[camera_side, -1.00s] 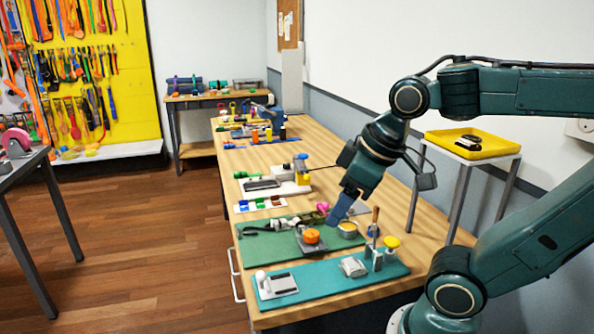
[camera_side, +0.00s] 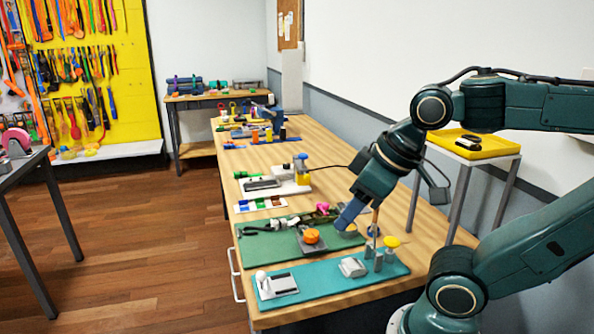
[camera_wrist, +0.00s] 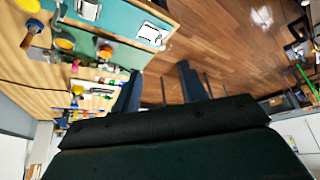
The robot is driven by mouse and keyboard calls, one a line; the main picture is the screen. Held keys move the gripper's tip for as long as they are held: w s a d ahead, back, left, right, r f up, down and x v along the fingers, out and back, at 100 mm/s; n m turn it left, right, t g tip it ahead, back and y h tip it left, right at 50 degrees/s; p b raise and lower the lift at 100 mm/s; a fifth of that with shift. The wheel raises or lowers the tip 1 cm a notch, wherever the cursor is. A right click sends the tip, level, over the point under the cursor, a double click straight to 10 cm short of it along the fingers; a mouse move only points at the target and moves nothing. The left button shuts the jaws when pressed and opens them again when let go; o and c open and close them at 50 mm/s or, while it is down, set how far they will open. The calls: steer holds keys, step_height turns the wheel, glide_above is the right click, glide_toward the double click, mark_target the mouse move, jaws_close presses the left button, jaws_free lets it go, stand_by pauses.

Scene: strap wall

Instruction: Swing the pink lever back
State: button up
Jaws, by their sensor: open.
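A small pink part (camera_side: 323,208), which looks like the lever, shows at the back of the green board (camera_side: 268,250) in the side view. Its exact pose is too small to tell. My gripper (camera_side: 343,224) points down and left over the right part of that board, just right of and nearer than the pink part, apart from it. In the wrist view my gripper (camera_wrist: 160,82) has its two blue fingers well apart with nothing between them. The fingers hide a pale round piece on the board in the side view.
An orange knob (camera_side: 312,236) stands on the green board. A yellow tray (camera_side: 470,150) stands on a stool behind.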

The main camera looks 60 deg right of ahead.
steer(key=shift+w+d+r, duration=0.1)
steer(key=shift+w+d, duration=0.05)
steer(key=shift+w, duration=0.05)
steer(key=c, duration=0.7)
steer(key=shift+w+d+r, duration=0.1)
steer(key=shift+w+d, duration=0.05)
steer(key=shift+w, duration=0.1)
jaws_close()
steer(key=w+d+m+g+h, duration=0.35)
steer(key=w+d+m, duration=0.35)
steer(key=w+d, duration=0.7)
steer(key=w+d+f+m+g+h, duration=0.3)
steer(key=w+d+f+m+g, duration=0.1)
steer(key=w+d+f, duration=0.6)
steer(key=shift+w+d+f+m, duration=0.15)
steer(key=shift+w+f+m, duration=0.5)
steer(key=shift+f, duration=0.45)
steer(key=shift+s, duration=0.1)
